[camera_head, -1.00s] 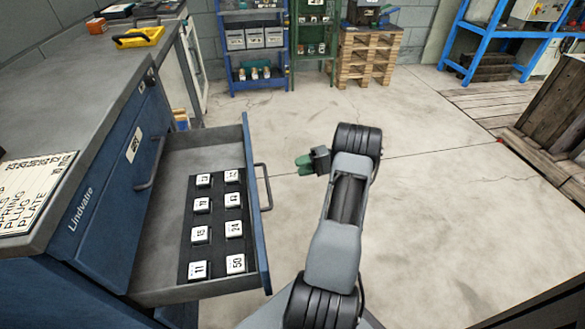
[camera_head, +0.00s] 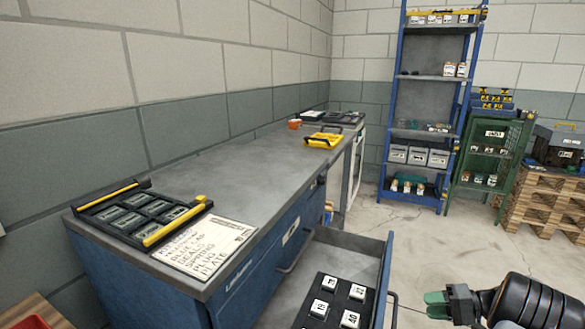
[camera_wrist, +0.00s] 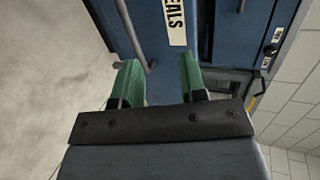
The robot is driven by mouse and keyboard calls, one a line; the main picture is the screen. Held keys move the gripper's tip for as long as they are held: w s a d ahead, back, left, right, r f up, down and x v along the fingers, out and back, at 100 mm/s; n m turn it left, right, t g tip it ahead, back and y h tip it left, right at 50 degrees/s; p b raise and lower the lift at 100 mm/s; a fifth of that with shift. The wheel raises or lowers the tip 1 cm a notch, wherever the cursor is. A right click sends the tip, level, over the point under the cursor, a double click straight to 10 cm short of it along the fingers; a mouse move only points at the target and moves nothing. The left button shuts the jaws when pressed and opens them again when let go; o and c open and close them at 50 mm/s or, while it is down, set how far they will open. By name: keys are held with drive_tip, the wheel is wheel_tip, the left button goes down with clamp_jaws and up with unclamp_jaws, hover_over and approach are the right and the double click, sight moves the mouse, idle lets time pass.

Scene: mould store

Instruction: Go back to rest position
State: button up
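My gripper (camera_head: 438,305) shows at the lower right of the head view, to the right of the open drawer (camera_head: 388,262) and apart from it. In the wrist view its two green fingers (camera_wrist: 160,82) stand apart with nothing between them. Behind them is the blue cabinet front with a label ending in "EALS" (camera_wrist: 176,20). The drawer holds several white numbered blocks (camera_head: 357,292) in a dark insert. Part of the drawer is cut off by the bottom edge of the head view.
The workbench (camera_head: 245,178) carries a black and yellow tray (camera_head: 140,212), a paper list (camera_head: 205,247) and a yellow item (camera_head: 324,140). A blue shelf (camera_head: 400,110), a green cabinet (camera_head: 490,165) and wooden pallets (camera_head: 545,212) stand at the back. Clear floor (camera_head: 430,235) lies between.

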drive_tip(key=s+a+r+n+g+h+p, duration=0.1)
drive_tip(key=s+a+r+g+h+p, duration=0.15)
drive_tip(key=a+r+p, duration=0.6)
drive_tip(key=s+a+r+n+g+h+p, duration=0.1)
drive_tip(key=a+r+g+h+p, duration=0.25)
drive_tip(key=a+r, duration=0.85)
drive_tip(key=s+a+r+n+t+h+p, duration=0.1)
drive_tip(key=s+a+r+t+h+p, duration=0.1)
drive_tip(key=s+r+p, duration=0.3)
drive_tip(key=s+a+r+n+t+h+p, duration=0.2)
drive_tip(key=s+r+h+p, duration=0.3)
drive_tip(key=r, duration=0.8)
drive_tip(key=a+p, duration=0.1)
drive_tip(key=p, duration=0.2)
drive_tip(key=shift+s+r+t+p, duration=0.3)
drive_tip(key=shift+s, duration=0.05)
drive_tip(key=shift+a, duration=0.2)
